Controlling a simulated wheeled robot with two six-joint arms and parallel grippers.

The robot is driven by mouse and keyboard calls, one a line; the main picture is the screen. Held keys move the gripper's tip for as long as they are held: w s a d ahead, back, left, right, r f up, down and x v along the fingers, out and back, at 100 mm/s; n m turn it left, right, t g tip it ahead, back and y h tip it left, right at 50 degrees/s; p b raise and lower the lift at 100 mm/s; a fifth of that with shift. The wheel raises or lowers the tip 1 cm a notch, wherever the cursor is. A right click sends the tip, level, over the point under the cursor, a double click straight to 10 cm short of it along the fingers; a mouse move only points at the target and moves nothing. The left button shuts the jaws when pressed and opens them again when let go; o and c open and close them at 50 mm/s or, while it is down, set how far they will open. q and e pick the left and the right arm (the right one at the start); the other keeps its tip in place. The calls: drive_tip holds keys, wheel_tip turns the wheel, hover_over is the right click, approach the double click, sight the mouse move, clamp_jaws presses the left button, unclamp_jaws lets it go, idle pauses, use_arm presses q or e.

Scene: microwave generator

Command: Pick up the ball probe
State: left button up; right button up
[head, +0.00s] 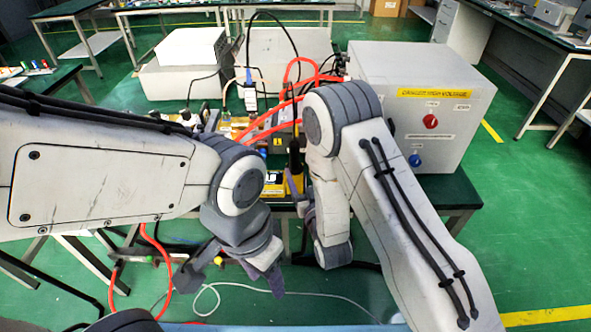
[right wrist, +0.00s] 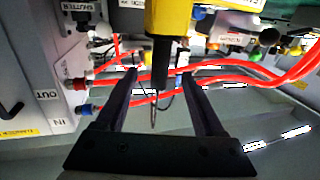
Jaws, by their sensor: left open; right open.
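In the right wrist view, a yellow and black probe-like thing, which looks like the ball probe (right wrist: 161,62), comes down from the top edge. Its thin metal tip lies between the fingers of my right gripper (right wrist: 158,75). The fingers stand apart on both sides of its black shaft, with gaps. A yellow and black upright thing (head: 295,158) shows in the head view beside my right gripper (head: 298,198), partly hidden by the arm; I cannot tell if it is the same thing. My left gripper (head: 232,285) is open and empty, low in front of the table edge.
A grey cabinet (head: 425,105) with red and blue knobs stands at the right of the table. Red cables (right wrist: 235,72) run close behind my right gripper's fingers. White boxes (head: 190,65) stand at the back left. A white cable (head: 300,294) lies on the green floor.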

sight(296, 160)
drive_tip(key=p+x, duration=0.1)
drive_tip(key=x, duration=0.3)
drive_tip(key=shift+r, duration=0.15)
drive_tip(key=p+x, duration=0.1)
drive_tip(key=x, duration=0.4)
drive_tip(key=shift+w+a+p, duration=0.15)
drive_tip(key=shift+p, duration=0.15)
drive_tip(key=shift+w+a+f, duration=0.1)
drive_tip(key=shift+w+f, duration=0.2)
drive_tip(key=shift+w, duration=0.15)
clamp_jaws()
